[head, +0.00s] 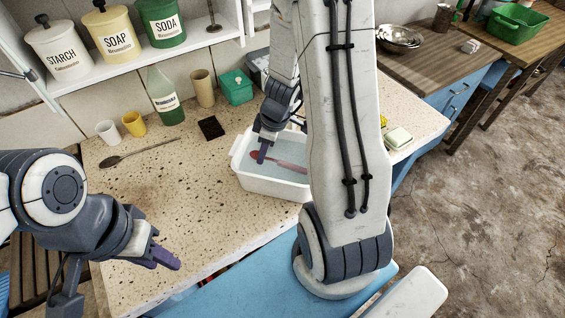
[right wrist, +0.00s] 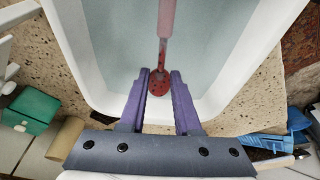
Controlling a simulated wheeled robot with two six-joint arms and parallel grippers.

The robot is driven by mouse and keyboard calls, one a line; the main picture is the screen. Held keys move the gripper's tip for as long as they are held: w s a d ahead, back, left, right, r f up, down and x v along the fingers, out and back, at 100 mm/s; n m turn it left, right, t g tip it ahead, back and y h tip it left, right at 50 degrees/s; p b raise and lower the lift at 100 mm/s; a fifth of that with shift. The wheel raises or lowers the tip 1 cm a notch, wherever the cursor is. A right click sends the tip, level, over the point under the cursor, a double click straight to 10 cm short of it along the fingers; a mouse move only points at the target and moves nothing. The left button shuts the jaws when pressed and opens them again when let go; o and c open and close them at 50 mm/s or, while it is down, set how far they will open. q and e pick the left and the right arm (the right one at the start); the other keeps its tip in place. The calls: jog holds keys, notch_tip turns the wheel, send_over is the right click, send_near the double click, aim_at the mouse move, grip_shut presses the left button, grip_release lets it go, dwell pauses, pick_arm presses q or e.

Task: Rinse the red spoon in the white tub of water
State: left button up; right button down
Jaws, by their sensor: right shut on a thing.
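The white tub (head: 275,187) of pale water stands on the speckled counter, partly hidden behind my right arm. The red spoon (head: 290,165) lies within the tub's outline, its handle pointing right in the head view. My right gripper (head: 263,152) reaches down over the tub. In the right wrist view its purple fingers (right wrist: 160,90) are shut on the bowl end of the red spoon (right wrist: 163,50), and the handle extends away over the water. How deep the spoon sits is unclear. My left gripper (head: 166,257) is at the counter's front edge, away from the tub; its finger gap is unclear.
A dark spoon (head: 140,151), white cup (head: 108,132), yellow cup (head: 134,124), green bottle (head: 163,96), tan cup (head: 203,88) and green box (head: 236,88) stand or lie along the back. A soap block (head: 398,138) is right of my arm.

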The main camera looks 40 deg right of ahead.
jog(key=w+a+p+v, duration=0.1)
jog(key=p+v, duration=0.6)
jog(key=v, duration=0.3)
jog(key=shift+w+a+r, duration=0.25)
jog(key=shift+w+a, duration=0.05)
jog(key=shift+w, duration=0.05)
dwell(1.0)
jog(key=p+v, duration=0.3)
jog(key=v, duration=0.1)
jog(key=shift+w+a, duration=0.3)
jog(key=shift+w, duration=0.05)
dwell(0.3)
